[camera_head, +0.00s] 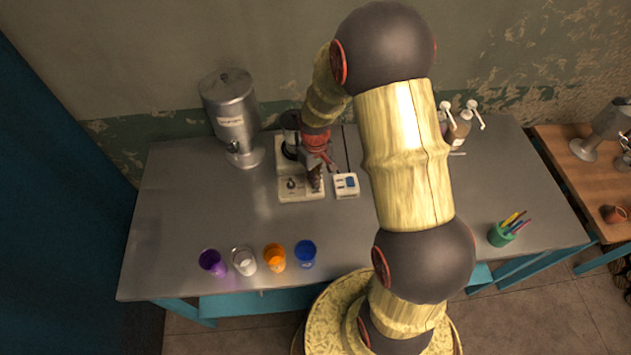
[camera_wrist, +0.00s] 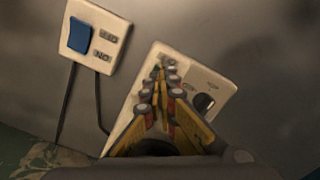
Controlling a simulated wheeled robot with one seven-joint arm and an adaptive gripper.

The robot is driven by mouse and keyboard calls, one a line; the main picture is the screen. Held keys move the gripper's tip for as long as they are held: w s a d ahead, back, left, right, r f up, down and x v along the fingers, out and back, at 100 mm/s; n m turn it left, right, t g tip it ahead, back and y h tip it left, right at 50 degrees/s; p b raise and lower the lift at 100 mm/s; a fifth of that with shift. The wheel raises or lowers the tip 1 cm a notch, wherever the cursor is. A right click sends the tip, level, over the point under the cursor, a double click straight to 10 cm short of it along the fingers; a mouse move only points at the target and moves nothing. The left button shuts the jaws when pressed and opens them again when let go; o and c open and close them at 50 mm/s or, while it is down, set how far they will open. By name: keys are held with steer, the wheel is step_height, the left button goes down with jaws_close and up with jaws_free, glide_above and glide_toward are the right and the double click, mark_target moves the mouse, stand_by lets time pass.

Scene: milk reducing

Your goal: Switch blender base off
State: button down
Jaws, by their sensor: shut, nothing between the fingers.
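The blender base (camera_head: 301,195) is a white block on the grey table, left of centre in the head view. It has a dark knob (camera_head: 291,184) on its front part. In the wrist view the base (camera_wrist: 224,88) shows behind my fingers, with the black knob (camera_wrist: 204,103) between two small labels I cannot read. My gripper (camera_head: 317,183) is shut and empty, above the right part of the base. In the wrist view my gripper's fingertips (camera_wrist: 166,66) meet left of the knob. Whether they touch the base I cannot tell.
A white switch box (camera_head: 346,192) with a blue rocker (camera_wrist: 80,36) sits right of the base. A metal dispenser (camera_head: 231,112) stands left. A green pen cup (camera_head: 501,236) stands right.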

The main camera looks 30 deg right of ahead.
steer(key=shift+r+p, duration=2.45)
steer(key=shift+r, duration=1.05)
steer(key=s, duration=0.2)
steer(key=s+m+g, duration=0.1)
steer(key=shift+s+a+f, duration=0.15)
steer(key=shift+a+f, duration=0.2)
steer(key=s+a+r+t+b, duration=0.3)
steer(key=s+r, duration=0.5)
steer(key=r, duration=0.3)
steer(key=s+a+r+t+b, duration=0.3)
steer(key=s+a+r+b, duration=0.2)
steer(key=s+r, duration=0.3)
step_height(320, 180, up, 4)
steer(key=shift+a+r+t, duration=0.1)
steer(key=shift+a+t, duration=0.2)
steer(key=shift+a, duration=0.3)
